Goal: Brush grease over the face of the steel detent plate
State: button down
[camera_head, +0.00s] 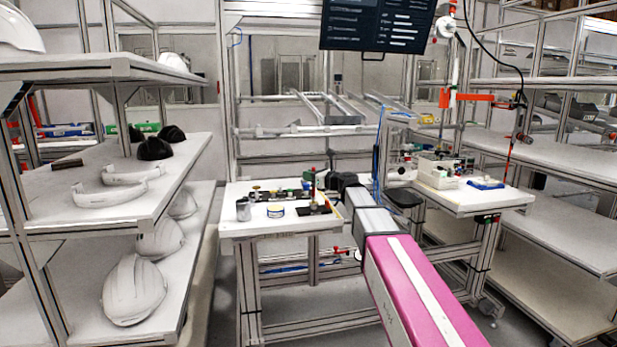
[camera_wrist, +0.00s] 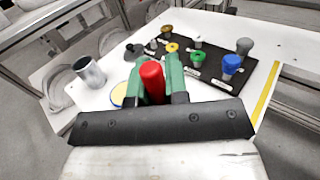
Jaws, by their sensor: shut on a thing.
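My gripper (camera_wrist: 158,85) has green fingers and is shut on an upright red handle (camera_wrist: 152,78), likely the brush. Its lower end and bristles are hidden in the wrist view. In the head view the red handle stands over the left table, above a small dark flat plate (camera_head: 316,211), likely the detent plate. I cannot tell whether the brush touches it. A round tin (camera_head: 275,211) with a yellow top, perhaps the grease, stands left of the plate. Its yellow edge (camera_wrist: 118,95) shows just left of my fingers in the wrist view.
A metal cup (camera_head: 243,209) stands left of the tin. A black board (camera_wrist: 215,77) with several coloured knobs lies behind my gripper. The front left of the white table (camera_head: 245,228) is clear. A shelf (camera_head: 90,210) with helmet shells stands to the left.

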jog(key=shift+d, duration=0.4)
jog(key=shift+w+d, duration=0.2)
jog(key=shift+d, duration=0.05)
jog(key=shift+w+d, duration=0.15)
jog(key=shift+w, duration=0.2)
jog(key=shift+w+a, duration=0.2)
jog(key=shift+w, duration=0.4)
jog(key=shift+w+a, duration=0.2)
jog(key=shift+a, duration=0.15)
jog(key=shift+a, duration=0.35)
jog(key=shift+s+a, duration=0.45)
jog(key=shift+s, duration=0.15)
dwell(0.4)
jog(key=shift+s, duration=0.35)
jog(key=shift+s+d+f, duration=0.1)
jog(key=shift+s+d, duration=0.35)
jog(key=shift+d, duration=0.1)
dwell(0.3)
